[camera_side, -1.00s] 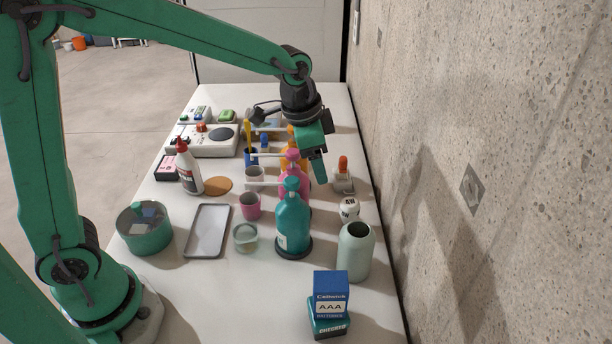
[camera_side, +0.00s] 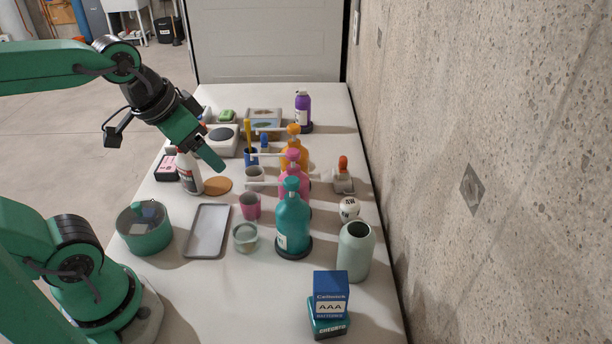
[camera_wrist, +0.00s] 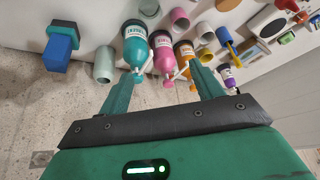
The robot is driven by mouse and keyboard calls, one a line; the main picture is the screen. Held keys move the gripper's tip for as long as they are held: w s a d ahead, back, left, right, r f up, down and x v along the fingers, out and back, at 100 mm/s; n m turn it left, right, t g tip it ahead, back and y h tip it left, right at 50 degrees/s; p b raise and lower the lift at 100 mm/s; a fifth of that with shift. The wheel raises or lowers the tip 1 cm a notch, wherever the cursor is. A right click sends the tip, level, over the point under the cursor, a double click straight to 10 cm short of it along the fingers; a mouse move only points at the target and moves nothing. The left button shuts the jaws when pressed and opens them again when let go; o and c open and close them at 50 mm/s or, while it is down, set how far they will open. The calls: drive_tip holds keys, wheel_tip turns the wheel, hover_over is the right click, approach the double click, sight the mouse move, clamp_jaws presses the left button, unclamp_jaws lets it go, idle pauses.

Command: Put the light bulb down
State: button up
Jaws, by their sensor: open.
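A small rounded white thing with dark print (camera_side: 349,209), which looks like the light bulb, rests on the table between the teal pump bottle and the pale green vase. I cannot make it out in the wrist view. My gripper (camera_side: 215,164) is raised over the left part of the table, near the white squeeze bottle, well apart from the bulb. In the wrist view my gripper (camera_wrist: 164,70) has its two fingers spread, with nothing held between them.
Teal (camera_side: 292,225), pink (camera_side: 295,185) and orange (camera_side: 297,152) pump bottles stand in a row mid-table. The pale green vase (camera_side: 355,255) and stacked boxes (camera_side: 330,300) stand at the front right. A grey tray (camera_side: 207,232) lies empty. The concrete wall (camera_side: 500,170) borders the right side.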

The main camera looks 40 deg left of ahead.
drive_tip(key=shift+s+a+f+n, duration=0.15)
drive_tip(key=shift+s+a+n, duration=0.1)
drive_tip(key=shift+s, duration=0.35)
drive_tip(key=shift+s+a+f+n, duration=0.15)
drive_tip(key=shift+s+n, duration=0.1)
drive_tip(key=shift+s, duration=0.35)
